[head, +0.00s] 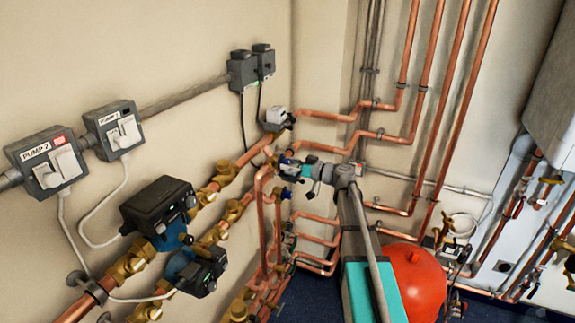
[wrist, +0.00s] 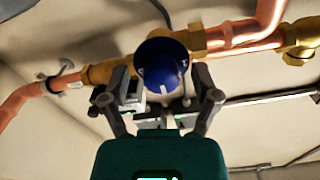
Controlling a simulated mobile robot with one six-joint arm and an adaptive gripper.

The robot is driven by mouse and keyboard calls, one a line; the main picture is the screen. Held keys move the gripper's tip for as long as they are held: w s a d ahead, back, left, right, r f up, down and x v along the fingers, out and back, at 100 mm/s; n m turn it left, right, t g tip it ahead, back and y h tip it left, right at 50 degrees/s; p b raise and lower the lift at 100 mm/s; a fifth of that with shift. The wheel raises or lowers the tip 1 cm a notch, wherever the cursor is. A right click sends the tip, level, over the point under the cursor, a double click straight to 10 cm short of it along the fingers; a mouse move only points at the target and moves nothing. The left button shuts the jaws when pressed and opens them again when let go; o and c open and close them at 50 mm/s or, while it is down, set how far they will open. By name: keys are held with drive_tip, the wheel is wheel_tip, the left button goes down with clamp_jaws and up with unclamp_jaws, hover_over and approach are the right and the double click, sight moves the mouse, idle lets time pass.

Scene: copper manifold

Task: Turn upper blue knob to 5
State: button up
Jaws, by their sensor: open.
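The blue knob (wrist: 162,66) sits on a brass valve (wrist: 108,72) in a copper pipe. It has a white pointer line near its lower middle; no number can be read. My gripper (wrist: 164,88) is open, with one finger on each side of the knob in the wrist view. I cannot tell whether the fingers touch it. In the head view my gripper (head: 300,168) is at the pipework by the wall corner. Small blue parts (head: 286,193) show just below it, and the knob at the gripper is mostly hidden there.
Copper pipes (head: 384,138) run behind and right of my arm. A red vessel (head: 418,283) stands close to the arm's lower right. Two pumps, upper (head: 158,207) and lower (head: 204,272), and switch boxes (head: 114,128) are on the left.

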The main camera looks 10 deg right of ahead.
drive_tip(key=shift+c, duration=0.3)
clamp_jaws()
drive_tip(key=shift+m, duration=0.6)
drive_tip(key=m, duration=0.2)
drive_tip(key=shift+m, duration=0.3)
drive_tip(key=m, duration=0.4)
drive_tip(key=shift+m, duration=0.3)
drive_tip(key=m, duration=0.3)
drive_tip(key=shift+r+m, duration=0.1)
drive_tip(key=shift+m, duration=0.2)
drive_tip(key=m, duration=0.4)
